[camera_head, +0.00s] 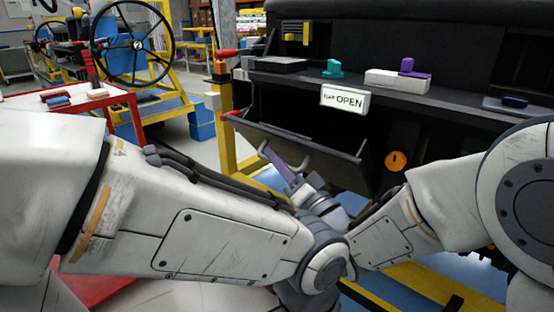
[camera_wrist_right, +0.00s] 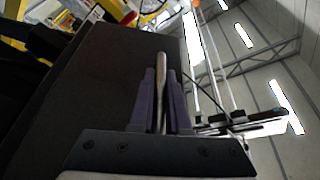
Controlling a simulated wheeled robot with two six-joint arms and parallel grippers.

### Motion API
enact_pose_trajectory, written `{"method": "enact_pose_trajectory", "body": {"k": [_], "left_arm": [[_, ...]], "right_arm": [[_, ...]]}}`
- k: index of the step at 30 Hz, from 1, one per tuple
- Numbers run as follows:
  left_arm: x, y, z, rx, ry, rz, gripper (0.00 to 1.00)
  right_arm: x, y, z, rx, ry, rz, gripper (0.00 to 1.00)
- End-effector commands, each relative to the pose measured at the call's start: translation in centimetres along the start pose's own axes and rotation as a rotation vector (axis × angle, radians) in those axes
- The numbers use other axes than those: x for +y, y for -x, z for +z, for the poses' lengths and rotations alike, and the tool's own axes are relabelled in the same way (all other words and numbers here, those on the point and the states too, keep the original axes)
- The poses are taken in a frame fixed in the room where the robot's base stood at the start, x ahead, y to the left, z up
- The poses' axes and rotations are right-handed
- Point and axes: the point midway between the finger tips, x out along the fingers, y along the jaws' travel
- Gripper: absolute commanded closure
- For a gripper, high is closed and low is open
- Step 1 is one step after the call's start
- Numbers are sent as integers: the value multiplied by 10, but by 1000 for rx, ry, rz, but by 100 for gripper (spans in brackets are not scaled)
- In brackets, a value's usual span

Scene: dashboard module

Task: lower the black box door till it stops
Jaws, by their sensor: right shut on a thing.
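The black box door (camera_head: 322,144) is a dark flat panel below the dashboard shelf in the head view, tilted outward with its edge facing me. A pale curved handle sits on it. My right gripper (camera_head: 276,163) is at the handle, its purple fingers partly hidden by my wrist. In the right wrist view the purple fingers (camera_wrist_right: 161,95) are shut on the handle bar (camera_wrist_right: 162,68), with the dark door panel (camera_wrist_right: 105,85) beside them. My left arm crosses the lower head view, but its gripper does not show.
A white OPEN sign (camera_head: 345,99) hangs from the shelf (camera_head: 440,98) above the door. A teal block (camera_head: 333,69), a white block (camera_head: 397,81) and a purple block (camera_head: 413,68) are on the shelf. An orange knob (camera_head: 396,161) is right of the door. A red table (camera_head: 125,100) stands left.

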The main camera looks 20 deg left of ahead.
Motion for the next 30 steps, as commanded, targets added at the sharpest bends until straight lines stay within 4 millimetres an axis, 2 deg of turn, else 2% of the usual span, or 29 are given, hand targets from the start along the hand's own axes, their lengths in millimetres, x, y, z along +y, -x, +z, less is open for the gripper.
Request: {"method": "enact_pose_trajectory", "body": {"k": [26,30], "left_arm": [[0,0,0,0,0,0,55],[0,-7,0,0,0,0,55]], "right_arm": [[-3,0,-1,1,1,-8,100],[0,2,5,1,1,-9,100]]}}
